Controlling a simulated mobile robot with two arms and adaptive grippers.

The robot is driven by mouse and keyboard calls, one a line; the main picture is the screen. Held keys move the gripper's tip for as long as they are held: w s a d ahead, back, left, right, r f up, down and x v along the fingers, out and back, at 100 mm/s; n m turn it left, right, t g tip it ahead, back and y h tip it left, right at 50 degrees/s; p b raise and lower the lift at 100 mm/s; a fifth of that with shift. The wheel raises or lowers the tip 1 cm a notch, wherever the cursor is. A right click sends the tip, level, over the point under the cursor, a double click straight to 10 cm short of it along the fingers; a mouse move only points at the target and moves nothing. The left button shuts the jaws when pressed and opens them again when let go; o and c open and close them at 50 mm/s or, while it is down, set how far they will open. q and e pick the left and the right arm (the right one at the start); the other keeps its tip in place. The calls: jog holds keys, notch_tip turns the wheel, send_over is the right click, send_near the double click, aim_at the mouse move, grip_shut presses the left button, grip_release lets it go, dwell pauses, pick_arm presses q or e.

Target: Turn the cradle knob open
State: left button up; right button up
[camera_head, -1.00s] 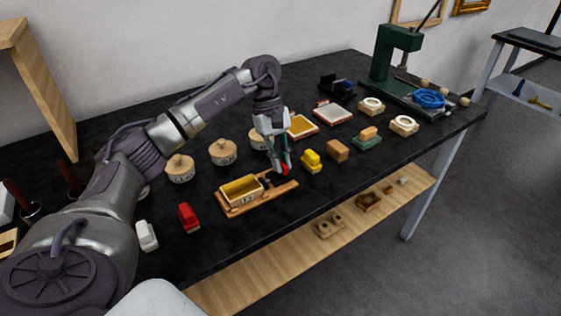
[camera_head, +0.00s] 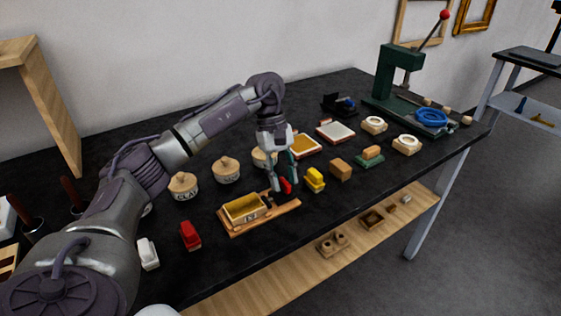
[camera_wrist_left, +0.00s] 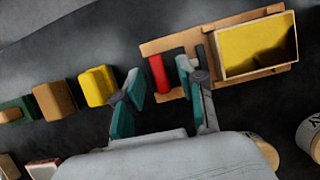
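The cradle is a wooden board (camera_head: 233,226) on the black table, holding a yellow-lined box (camera_head: 242,207). In the left wrist view, the board (camera_wrist_left: 212,38) and box (camera_wrist_left: 258,47) are at upper right. A red bar-like knob (camera_head: 286,186) is at the cradle's right end. It also shows in the left wrist view (camera_wrist_left: 158,75), beside a dark upright piece (camera_wrist_left: 202,53). My left gripper (camera_head: 284,186) points down over this end, its fingers apart on either side of the red knob. A gap shows between knob and fingers (camera_wrist_left: 158,82). My right gripper is out of view.
A yellow block (camera_head: 314,180) and a tan block (camera_head: 340,169) stand close to the right of the gripper. Lidded round jars (camera_head: 227,170) stand behind the cradle. Red (camera_head: 190,236) and white (camera_head: 148,254) blocks lie left of it. A green press (camera_head: 388,80) is at the far right.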

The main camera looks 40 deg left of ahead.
pick_arm(q)
jog(key=v, duration=1.1)
jog(key=shift+r, duration=0.3)
jog(key=shift+f, duration=0.1)
